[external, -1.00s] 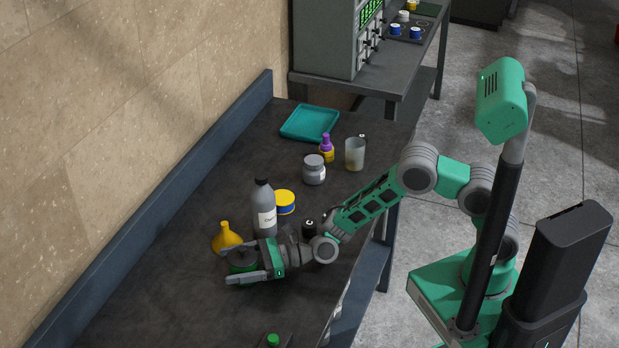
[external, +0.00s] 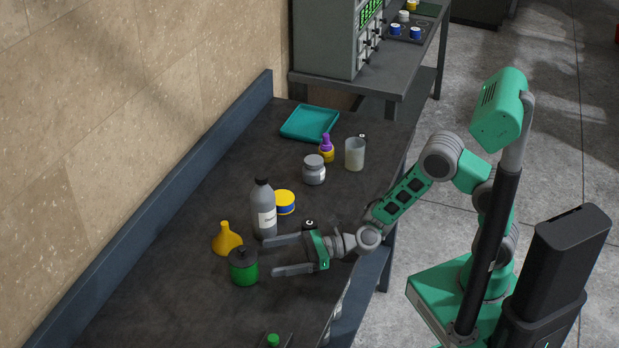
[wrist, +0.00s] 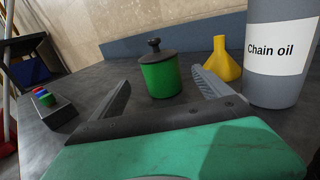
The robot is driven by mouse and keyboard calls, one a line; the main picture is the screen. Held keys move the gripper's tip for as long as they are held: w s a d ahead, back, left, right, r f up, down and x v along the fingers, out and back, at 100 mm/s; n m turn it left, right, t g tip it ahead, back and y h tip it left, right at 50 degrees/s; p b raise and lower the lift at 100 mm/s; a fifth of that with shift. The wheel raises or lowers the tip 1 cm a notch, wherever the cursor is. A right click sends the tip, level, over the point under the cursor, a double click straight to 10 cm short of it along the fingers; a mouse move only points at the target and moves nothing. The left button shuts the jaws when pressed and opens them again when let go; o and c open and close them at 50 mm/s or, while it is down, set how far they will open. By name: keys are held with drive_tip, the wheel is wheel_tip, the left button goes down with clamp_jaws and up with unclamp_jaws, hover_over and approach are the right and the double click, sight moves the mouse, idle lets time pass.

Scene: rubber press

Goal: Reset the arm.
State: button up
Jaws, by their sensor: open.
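My gripper (external: 282,256) is open and empty above the near part of the dark workbench. Its two fingers point left, toward a green jar with a black knobbed lid (external: 243,267). The jar stands upright on the bench, a short gap beyond the fingertips. In the wrist view the green jar (wrist: 160,75) shows upright between and beyond the open fingers (wrist: 158,92). My arm reaches from the right over the bench edge, its elbow bent and raised.
A grey chain oil bottle (external: 263,212) stands close behind the gripper. A yellow funnel (external: 226,239), a yellow-blue tin (external: 284,202), a grey jar (external: 314,170), a purple-yellow bottle (external: 327,149), a clear beaker (external: 355,154) and a teal tray (external: 310,123) are on the bench. The left front is mostly clear.

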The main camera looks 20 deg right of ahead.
idle(0.3)
